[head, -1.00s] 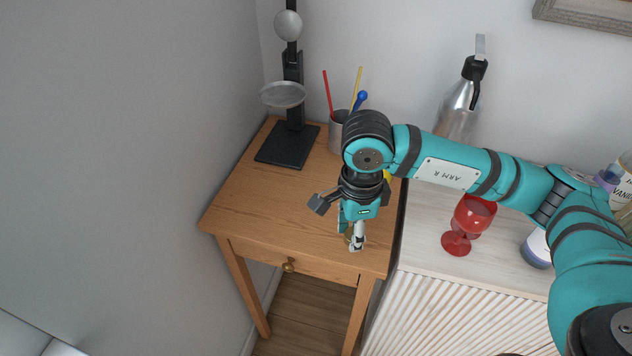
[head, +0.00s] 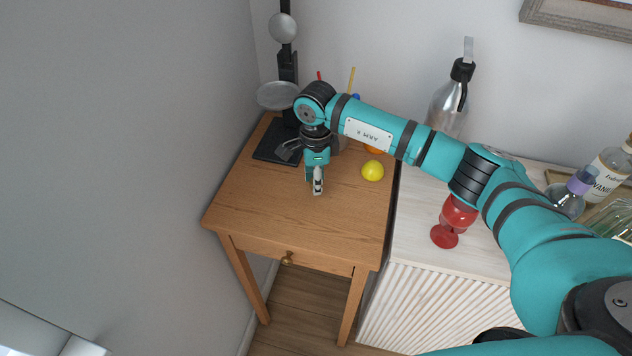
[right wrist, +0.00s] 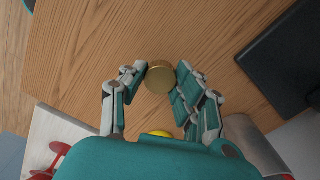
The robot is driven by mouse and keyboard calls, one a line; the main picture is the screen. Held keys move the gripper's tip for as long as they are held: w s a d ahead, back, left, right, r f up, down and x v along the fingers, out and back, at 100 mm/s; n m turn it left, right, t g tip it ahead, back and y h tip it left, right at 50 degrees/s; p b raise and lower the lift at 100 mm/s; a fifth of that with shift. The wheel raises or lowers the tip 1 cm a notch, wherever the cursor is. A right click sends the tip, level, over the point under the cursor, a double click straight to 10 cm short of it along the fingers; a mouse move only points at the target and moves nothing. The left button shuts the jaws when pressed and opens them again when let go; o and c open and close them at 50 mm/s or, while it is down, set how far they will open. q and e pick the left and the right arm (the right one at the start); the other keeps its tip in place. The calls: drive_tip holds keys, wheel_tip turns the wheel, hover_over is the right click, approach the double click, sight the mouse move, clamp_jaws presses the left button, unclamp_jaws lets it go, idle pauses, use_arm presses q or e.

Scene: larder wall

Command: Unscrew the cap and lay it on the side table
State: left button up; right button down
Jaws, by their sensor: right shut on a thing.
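A round gold cap (right wrist: 160,80) sits between the fingertips of my right gripper (right wrist: 158,72) in the right wrist view; the gripper is shut on it. In the head view my right gripper (head: 317,188) points down over the middle of the wooden side table (head: 260,205) and hides the cap. Bare wood shows around the cap; I cannot tell whether it touches the tabletop. My left gripper is not in view.
A black stand (head: 272,142) with a grey dish (head: 278,95) is at the table's back left. A yellow ball-like fruit (head: 372,171) lies right of the gripper. A red goblet (head: 445,236) and metal bottle (head: 446,108) stand on the white cabinet. The table's front is clear.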

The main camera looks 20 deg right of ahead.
wheel_tip(320, 180, down, 2)
drive_tip(key=shift+p, duration=0.4)
drive_tip(key=shift+f, duration=0.1)
drive_tip(key=shift+s+f+b, duration=0.25)
drive_tip(key=shift+f+b, duration=0.3)
drive_tip(key=shift+b, duration=0.2)
drive_tip(key=c, duration=1.3)
unclamp_jaws()
drive_tip(key=o, duration=0.3)
drive_tip(key=shift+f, duration=0.1)
drive_tip(key=shift+o, duration=0.2)
